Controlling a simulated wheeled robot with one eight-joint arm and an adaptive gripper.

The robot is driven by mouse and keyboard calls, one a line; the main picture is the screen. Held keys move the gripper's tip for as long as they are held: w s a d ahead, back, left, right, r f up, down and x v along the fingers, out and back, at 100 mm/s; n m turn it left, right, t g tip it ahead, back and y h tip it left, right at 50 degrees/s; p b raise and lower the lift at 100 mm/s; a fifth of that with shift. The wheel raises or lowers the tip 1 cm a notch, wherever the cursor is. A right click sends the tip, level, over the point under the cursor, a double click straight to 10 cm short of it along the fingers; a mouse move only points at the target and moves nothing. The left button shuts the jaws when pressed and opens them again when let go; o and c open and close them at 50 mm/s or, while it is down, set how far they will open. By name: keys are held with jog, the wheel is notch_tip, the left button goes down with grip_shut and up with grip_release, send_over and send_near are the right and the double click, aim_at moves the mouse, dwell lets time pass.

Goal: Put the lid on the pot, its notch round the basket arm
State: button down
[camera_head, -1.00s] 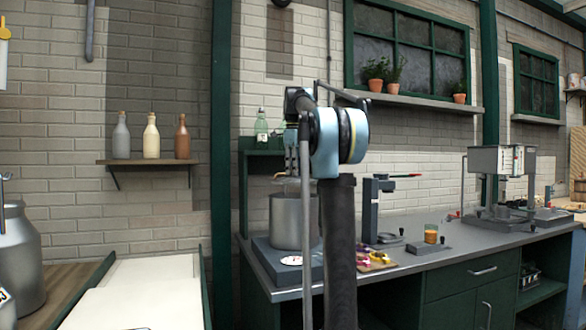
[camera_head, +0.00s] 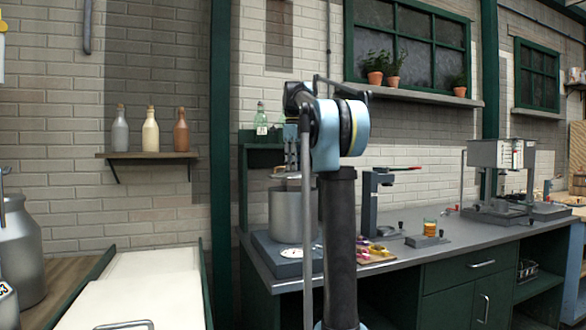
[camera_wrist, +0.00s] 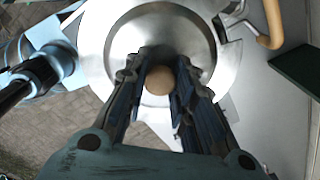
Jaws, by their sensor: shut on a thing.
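The pot (camera_head: 284,214) is a tall silver metal cylinder on a grey base with a round white dial, on the left end of the counter. My gripper (camera_wrist: 160,68) is shut on the tan round knob (camera_wrist: 158,80) of the lid (camera_wrist: 112,42), a shiny silver disc. A tan curved handle (camera_wrist: 268,25), perhaps of the basket arm, shows beyond the lid's upper right edge. The notch's fit around the arm is unclear.
Behind the pot is a green shelf (camera_head: 262,157) with a bottle. To the right on the counter (camera_head: 455,235) are a dark stand (camera_head: 370,205), a tray of colourful items (camera_head: 372,252) and an amber glass (camera_head: 430,226). A dark green slab (camera_wrist: 298,68) lies right of the lid.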

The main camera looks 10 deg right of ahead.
jog(key=shift+f, duration=0.1)
jog(key=shift+f, duration=0.9)
jog(key=shift+f, duration=0.15)
jog(key=shift+f, duration=0.6)
jog(key=shift+f, duration=0.55)
dwell(0.4)
jog(key=c, duration=1.3)
grip_release()
jog(key=shift+r, duration=0.1)
